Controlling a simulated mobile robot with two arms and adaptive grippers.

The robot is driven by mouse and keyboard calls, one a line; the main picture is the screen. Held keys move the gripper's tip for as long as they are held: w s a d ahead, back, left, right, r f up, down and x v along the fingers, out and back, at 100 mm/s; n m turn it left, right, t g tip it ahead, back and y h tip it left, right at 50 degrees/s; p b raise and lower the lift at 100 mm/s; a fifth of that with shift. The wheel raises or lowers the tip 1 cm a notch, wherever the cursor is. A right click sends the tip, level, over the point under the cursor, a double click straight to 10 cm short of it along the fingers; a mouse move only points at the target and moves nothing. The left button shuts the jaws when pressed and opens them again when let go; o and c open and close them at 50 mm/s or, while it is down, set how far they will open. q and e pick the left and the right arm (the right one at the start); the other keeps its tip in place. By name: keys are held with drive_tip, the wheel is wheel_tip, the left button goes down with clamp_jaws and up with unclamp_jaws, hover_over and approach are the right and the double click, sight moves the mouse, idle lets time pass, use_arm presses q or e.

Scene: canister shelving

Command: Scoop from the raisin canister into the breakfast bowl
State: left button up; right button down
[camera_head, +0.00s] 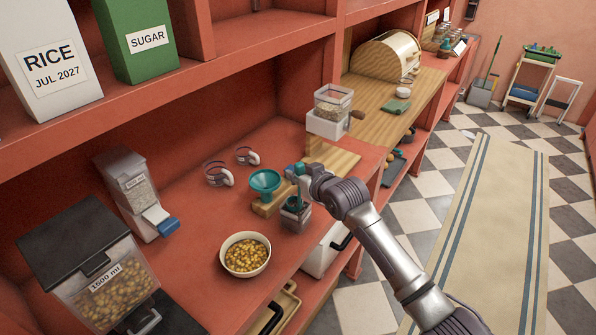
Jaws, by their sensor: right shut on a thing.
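The breakfast bowl (245,255), cream-coloured and filled with golden-brown pieces, stands on the red shelf. A small clear canister (296,218) with dark contents, probably the raisin canister, stands to its upper right; no label is readable. My right gripper (299,183) is just above this canister and shut on a small teal thing, apparently the scoop (295,203), whose teal part shows at the canister's mouth. The gripper hides part of the scoop and canister, so I cannot tell how deep it sits. My left gripper is not in view.
A teal funnel (265,182) on a wooden block stands left of the canister. A large dispenser (105,285) and a smaller dispenser (137,195) stand at left. A grinder-like device (329,112) stands behind. Bare red shelf lies left of the bowl.

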sight(299, 163)
drive_tip(key=shift+f+b, duration=1.05)
drive_tip(key=shift+f, duration=0.95)
drive_tip(key=shift+r+p, duration=3.6)
drive_tip(key=shift+r, duration=0.35)
drive_tip(key=shift+r+p, duration=0.7)
drive_tip(key=shift+r, duration=0.45)
